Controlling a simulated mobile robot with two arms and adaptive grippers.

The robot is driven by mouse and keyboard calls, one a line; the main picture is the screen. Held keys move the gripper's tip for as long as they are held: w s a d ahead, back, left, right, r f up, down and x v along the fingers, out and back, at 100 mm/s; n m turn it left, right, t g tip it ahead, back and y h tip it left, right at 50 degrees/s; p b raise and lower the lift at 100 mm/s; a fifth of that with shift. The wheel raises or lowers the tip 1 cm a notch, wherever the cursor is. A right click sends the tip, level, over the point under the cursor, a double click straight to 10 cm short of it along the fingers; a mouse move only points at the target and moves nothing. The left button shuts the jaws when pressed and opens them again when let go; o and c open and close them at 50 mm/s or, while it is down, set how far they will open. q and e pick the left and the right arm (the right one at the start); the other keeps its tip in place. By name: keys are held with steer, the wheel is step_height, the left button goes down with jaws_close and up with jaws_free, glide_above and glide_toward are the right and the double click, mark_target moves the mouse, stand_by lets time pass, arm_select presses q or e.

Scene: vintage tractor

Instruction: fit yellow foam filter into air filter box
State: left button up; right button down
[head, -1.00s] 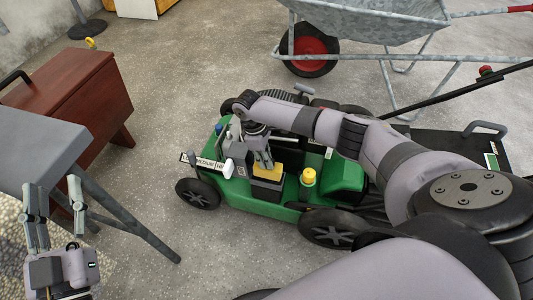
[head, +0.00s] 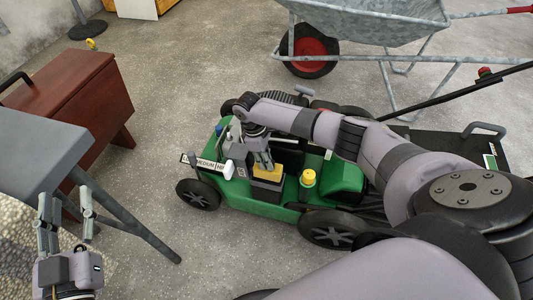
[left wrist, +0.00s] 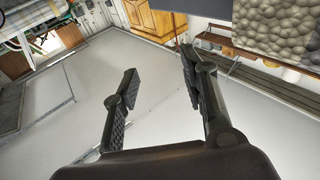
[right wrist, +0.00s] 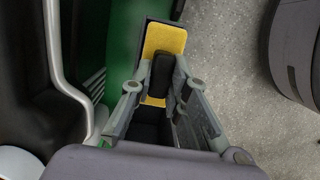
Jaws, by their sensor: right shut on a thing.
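The yellow foam filter (head: 267,171) sits at the top of the dark air filter box (head: 266,190) on the green mower. My right gripper (head: 264,163) reaches down onto it from above and is shut on the filter. How deep the foam sits in the box is hard to tell. My left gripper (head: 68,212) is open and empty, far to the left; the left wrist view shows its spread fingers (left wrist: 158,80) over bare floor.
The green mower (head: 340,178) has a yellow-capped filler (head: 308,178) just right of the box. A grey table (head: 40,140) and a red-brown chest (head: 75,85) stand at left, close to my left gripper. A wheelbarrow (head: 370,20) stands behind. The floor between chest and mower is clear.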

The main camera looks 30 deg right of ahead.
arm_select(q)
steer(key=shift+f, duration=0.2)
stand_by(0.6)
steer(key=shift+s+a+f+g+y+p, duration=0.1)
steer(key=shift+a+f+g+y+p, duration=0.1)
steer(key=shift+f+g, duration=0.5)
steer(key=shift+a+f+g+y+p, duration=0.15)
steer(key=shift+f+g, duration=0.25)
steer(key=shift+f, duration=0.6)
steer(key=shift+d, duration=0.1)
steer(key=shift+r, duration=0.15)
arm_select(e)
steer(key=shift+f, duration=0.25)
arm_select(q)
steer(key=shift+w+d+r+t, duration=0.1)
steer(key=shift+r+t, duration=0.15)
steer(key=shift+r, duration=0.2)
steer(key=shift+w+d+r+t, duration=0.1)
steer(key=shift+r+t, duration=0.15)
steer(key=shift+r, duration=0.15)
arm_select(e)
steer(key=shift+f, duration=0.15)
arm_select(q)
steer(key=shift+r, duration=0.25)
arm_select(e)
steer(key=shift+f, duration=0.15)
